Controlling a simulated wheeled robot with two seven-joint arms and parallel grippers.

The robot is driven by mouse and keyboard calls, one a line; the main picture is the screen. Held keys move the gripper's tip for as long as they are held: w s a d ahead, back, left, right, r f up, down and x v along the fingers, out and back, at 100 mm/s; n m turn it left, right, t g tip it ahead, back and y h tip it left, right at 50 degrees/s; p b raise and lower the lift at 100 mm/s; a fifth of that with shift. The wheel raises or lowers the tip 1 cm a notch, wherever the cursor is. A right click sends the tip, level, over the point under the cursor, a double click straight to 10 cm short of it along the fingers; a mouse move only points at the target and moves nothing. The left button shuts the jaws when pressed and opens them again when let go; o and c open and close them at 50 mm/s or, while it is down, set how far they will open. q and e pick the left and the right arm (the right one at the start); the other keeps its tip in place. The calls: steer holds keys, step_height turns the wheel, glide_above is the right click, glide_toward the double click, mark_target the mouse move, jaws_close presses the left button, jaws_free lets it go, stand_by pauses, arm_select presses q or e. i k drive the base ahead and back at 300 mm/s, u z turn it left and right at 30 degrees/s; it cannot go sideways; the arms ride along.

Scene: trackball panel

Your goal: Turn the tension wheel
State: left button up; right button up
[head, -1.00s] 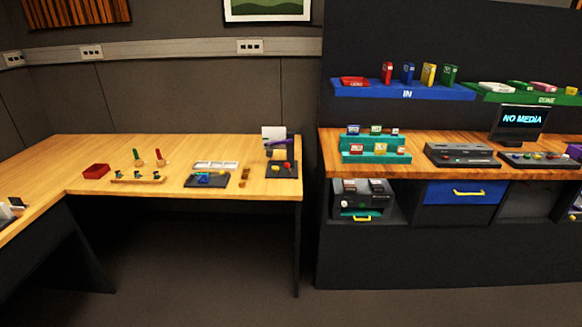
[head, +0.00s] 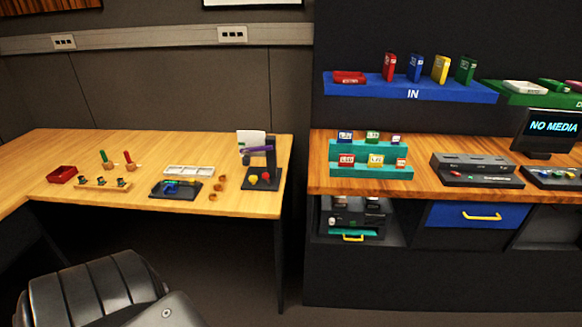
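I cannot single out a tension wheel with certainty; the parts are small. Neither of my grippers is in view.
The wooden desk (head: 100,143) also holds a red tray (head: 62,174), a peg rack (head: 103,184) and a pale sectioned tray (head: 189,171). A counter (head: 425,185) on the right carries a teal rack (head: 372,171), a grey device (head: 477,170) and a screen (head: 549,126).

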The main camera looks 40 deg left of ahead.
mark_target(253, 179)
steer(key=u, duration=0.2)
steer(key=i, duration=0.85)
steer(key=u, duration=0.7)
steer(key=i, duration=0.35)
steer(key=u, duration=0.35)
